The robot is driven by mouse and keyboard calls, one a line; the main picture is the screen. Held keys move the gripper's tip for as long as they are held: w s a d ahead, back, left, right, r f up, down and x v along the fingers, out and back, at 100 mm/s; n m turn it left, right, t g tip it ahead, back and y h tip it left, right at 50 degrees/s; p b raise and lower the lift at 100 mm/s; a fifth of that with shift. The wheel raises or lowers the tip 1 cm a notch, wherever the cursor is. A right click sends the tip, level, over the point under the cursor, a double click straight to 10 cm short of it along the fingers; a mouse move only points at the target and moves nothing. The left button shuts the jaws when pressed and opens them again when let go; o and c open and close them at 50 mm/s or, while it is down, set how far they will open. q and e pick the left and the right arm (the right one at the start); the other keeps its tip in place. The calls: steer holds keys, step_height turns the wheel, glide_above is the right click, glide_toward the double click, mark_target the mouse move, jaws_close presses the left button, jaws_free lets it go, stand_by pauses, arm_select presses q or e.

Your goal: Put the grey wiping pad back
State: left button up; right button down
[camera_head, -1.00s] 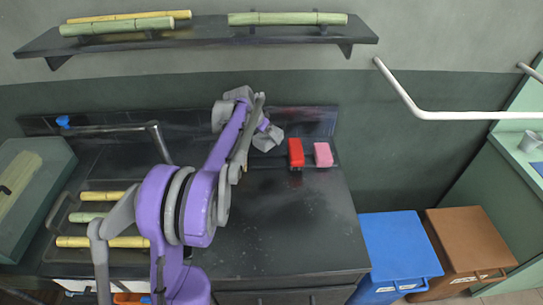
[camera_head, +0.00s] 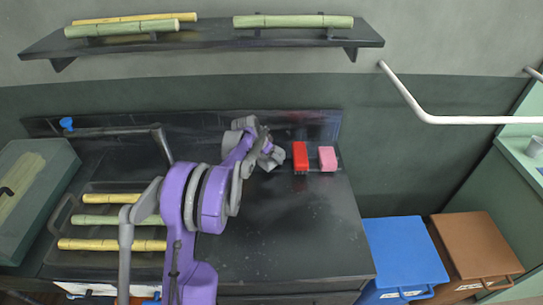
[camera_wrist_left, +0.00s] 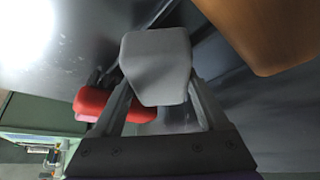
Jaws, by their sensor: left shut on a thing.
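The grey wiping pad (camera_wrist_left: 157,65) is held between the two fingers of my left gripper (camera_wrist_left: 155,92) in the left wrist view. In the head view the pad (camera_head: 272,159) shows at the end of my left arm, just left of the red block-like item (camera_head: 300,157) at the back of the dark counter. My left gripper (camera_head: 262,148) is partly hidden by my wrist there. Whether the pad touches the counter I cannot tell. My right gripper is not in view.
A pink block (camera_head: 327,158) stands right of the red one, which shows behind my fingers in the wrist view (camera_wrist_left: 92,102). A brown surface (camera_wrist_left: 275,30) is close at upper right there. A lever press bar (camera_head: 160,143) is left; the counter's right front (camera_head: 310,230) is clear.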

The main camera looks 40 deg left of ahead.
arm_select(q)
steer(key=shift+f, duration=0.1)
steer(key=shift+f+b, duration=0.4)
steer(key=shift+f, duration=0.1)
steer(key=o, duration=1.2)
steer(key=shift+r, duration=0.15)
